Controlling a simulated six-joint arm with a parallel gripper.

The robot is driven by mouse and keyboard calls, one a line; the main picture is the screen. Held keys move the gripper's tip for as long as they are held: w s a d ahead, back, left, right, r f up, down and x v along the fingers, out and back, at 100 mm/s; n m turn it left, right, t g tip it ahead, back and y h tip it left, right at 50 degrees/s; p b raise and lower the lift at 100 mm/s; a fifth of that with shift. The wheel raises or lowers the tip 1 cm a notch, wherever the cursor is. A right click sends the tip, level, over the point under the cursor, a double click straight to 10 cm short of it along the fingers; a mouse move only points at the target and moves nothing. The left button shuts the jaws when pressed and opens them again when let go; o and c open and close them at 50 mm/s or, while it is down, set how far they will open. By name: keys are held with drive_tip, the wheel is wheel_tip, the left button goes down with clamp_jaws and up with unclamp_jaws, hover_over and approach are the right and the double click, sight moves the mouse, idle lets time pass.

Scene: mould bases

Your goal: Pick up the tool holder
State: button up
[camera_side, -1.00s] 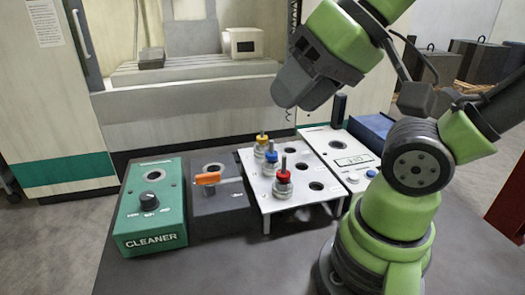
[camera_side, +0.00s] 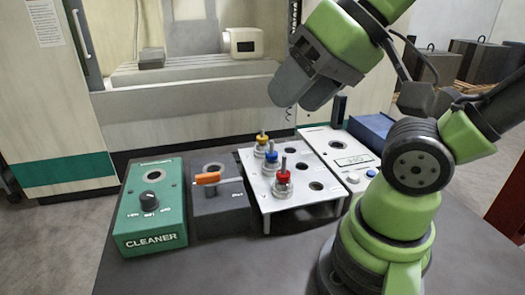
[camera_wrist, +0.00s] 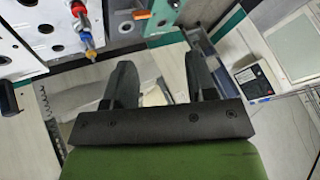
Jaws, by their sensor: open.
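Three tool holders stand upright in a white rack (camera_side: 316,203): one with a yellow collar (camera_side: 262,137), one blue (camera_side: 271,156) and one red (camera_side: 283,179). They form one row, with red nearest the side camera. My gripper (camera_side: 302,92) is open and empty, above and behind the rack, apart from all the holders. In the wrist view my gripper (camera_wrist: 162,82) shows two separated dark fingers with nothing between them. The red (camera_wrist: 78,10), blue (camera_wrist: 86,38) and yellow (camera_wrist: 90,53) parts of the holders show at the upper left there.
A green box marked CLEANER (camera_side: 150,205) and a dark box with an orange handle (camera_side: 208,178) stand left of the rack. A white device with a display (camera_side: 350,160) is on its right. A machine with an open bay (camera_side: 195,75) stands behind. The table front is clear.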

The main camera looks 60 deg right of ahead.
drive_tip(key=shift+o, duration=0.8)
drive_tip(key=shift+w, duration=0.1)
